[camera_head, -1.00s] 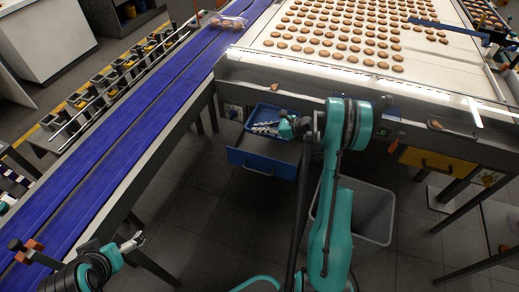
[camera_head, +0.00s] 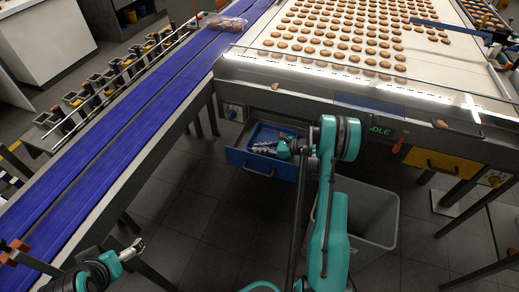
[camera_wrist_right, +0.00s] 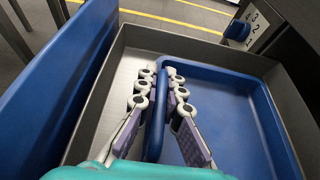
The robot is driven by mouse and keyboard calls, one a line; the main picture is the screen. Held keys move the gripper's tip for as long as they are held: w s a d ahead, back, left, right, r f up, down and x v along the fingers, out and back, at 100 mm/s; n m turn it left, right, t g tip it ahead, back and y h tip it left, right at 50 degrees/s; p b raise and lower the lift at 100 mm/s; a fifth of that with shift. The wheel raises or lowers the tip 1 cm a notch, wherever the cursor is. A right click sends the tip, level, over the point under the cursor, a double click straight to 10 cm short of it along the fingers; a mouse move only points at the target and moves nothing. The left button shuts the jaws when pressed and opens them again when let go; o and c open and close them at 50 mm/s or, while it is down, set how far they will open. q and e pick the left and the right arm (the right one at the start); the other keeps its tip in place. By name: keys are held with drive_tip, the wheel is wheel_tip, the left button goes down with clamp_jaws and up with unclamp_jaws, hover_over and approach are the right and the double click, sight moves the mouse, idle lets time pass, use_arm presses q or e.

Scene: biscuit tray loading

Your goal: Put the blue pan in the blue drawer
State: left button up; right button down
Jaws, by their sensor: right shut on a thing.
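The blue pan (camera_head: 258,132) is inside the open blue drawer (camera_head: 238,156) under the biscuit conveyor. In the right wrist view the blue pan (camera_wrist_right: 225,110) lies within the drawer's grey walls (camera_wrist_right: 95,115), toward the right, with bare drawer floor to its left. My right gripper (camera_head: 262,148) reaches into the drawer from the right. In the wrist view its fingers (camera_wrist_right: 160,95) straddle the pan's near-side rim and are shut on it. My left gripper (camera_head: 136,246) is at the lower left, beside the blue belt and away from the drawer; its jaw state is too small to tell.
A blue conveyor belt (camera_head: 100,130) runs along the left. A yellow drawer (camera_head: 440,161) is at the right under the biscuit conveyor (camera_head: 300,62). A grey bin (camera_head: 375,215) stands on the floor below my right arm. The floor left of the bin is clear.

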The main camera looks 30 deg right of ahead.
drive_tip(key=shift+f, duration=0.15)
drive_tip(key=c, duration=1.7)
unclamp_jaws()
